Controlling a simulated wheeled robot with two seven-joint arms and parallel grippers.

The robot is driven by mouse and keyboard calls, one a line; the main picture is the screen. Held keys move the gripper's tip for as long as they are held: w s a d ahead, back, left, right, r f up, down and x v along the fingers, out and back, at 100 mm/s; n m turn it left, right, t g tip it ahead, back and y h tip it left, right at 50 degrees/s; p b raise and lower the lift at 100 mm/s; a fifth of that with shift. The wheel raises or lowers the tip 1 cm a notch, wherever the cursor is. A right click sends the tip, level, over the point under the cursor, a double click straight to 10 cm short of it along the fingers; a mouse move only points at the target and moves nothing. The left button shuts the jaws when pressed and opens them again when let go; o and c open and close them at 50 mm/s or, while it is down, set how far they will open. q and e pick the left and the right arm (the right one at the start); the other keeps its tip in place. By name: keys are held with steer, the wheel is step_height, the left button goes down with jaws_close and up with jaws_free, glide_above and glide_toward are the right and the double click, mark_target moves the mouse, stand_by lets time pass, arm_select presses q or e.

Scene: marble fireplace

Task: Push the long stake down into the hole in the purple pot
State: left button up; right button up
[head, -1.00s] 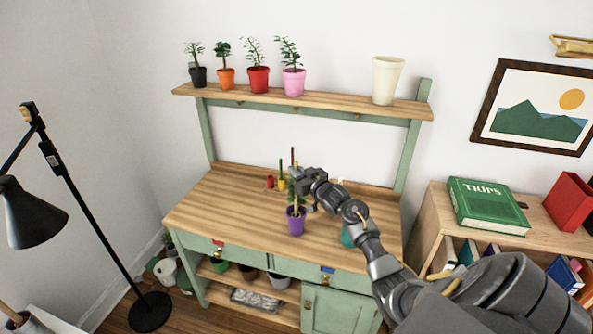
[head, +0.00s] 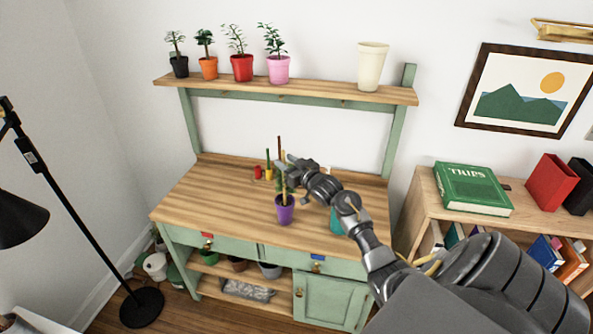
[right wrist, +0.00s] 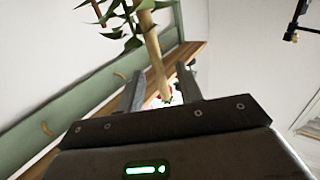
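The purple pot (head: 284,212) stands on the wooden bench top with a small leafy plant (head: 281,184) in it. My right gripper (head: 288,160) is just above and behind the plant, near the long stake. In the right wrist view its fingers (right wrist: 160,76) are apart, with a pale stem (right wrist: 154,50) showing between or beyond them. The pot's hole cannot be made out. My left gripper is out of view.
A teal pot (head: 337,221) stands partly behind my right arm. The shelf above (head: 330,93) holds several potted plants and a cream pot (head: 371,67). A bookcase (head: 430,197) is at right, a black lamp (head: 62,195) at left. The bench's left part is clear.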

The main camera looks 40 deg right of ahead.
steer(key=s+b, duration=0.2)
steer(key=s, duration=0.7)
steer(key=shift+a, duration=0.2)
stand_by(0.4)
